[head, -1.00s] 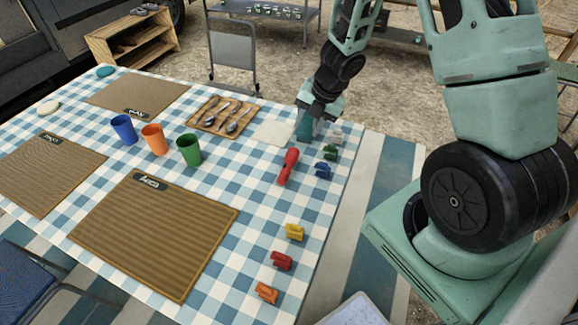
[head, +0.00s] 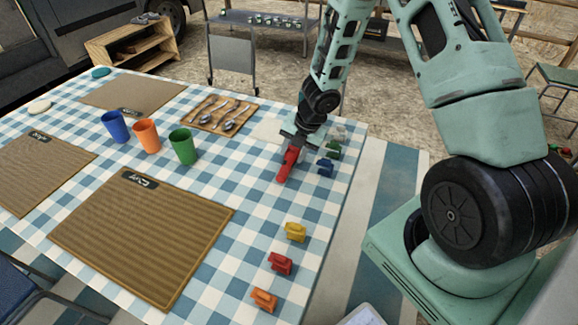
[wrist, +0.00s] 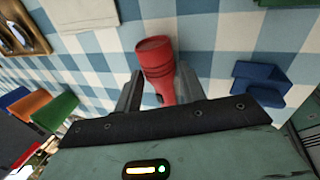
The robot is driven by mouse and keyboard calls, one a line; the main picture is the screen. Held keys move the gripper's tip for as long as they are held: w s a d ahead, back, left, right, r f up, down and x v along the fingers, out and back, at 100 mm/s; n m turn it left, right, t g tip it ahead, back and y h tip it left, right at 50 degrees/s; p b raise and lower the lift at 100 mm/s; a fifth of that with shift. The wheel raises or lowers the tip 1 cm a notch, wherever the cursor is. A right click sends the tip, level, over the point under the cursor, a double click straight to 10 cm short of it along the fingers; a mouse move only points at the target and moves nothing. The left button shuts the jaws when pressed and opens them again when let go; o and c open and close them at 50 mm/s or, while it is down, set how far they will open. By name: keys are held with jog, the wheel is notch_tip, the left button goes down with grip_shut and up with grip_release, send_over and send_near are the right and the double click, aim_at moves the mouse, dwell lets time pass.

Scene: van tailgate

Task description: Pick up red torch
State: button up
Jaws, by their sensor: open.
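The red torch (head: 288,164) lies on the blue-and-white checked tablecloth, near the table's right side. In the wrist view the torch (wrist: 160,65) lies between the two fingers of my gripper (wrist: 160,85), its wide end toward the top of the picture. The fingers are open, one on each side of the torch, with a gap visible at the left finger. In the head view my gripper (head: 298,142) is low over the torch's far end and hides part of it. Whether the right finger touches the torch I cannot tell.
A blue clip (head: 325,167) and green clips (head: 333,150) stand close right of the torch. Yellow (head: 295,232), red (head: 281,263) and orange (head: 264,299) clips stand nearer the front. A green cup (head: 183,146) and a cutlery tray (head: 250,107) are to the left.

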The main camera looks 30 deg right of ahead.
jog(key=shift+w+f, duration=0.1)
jog(key=shift+f, duration=0.3)
jog(key=shift+r, duration=0.1)
jog(key=c, duration=0.7)
jog(key=shift+r, duration=0.15)
jog(key=shift+c, duration=0.2)
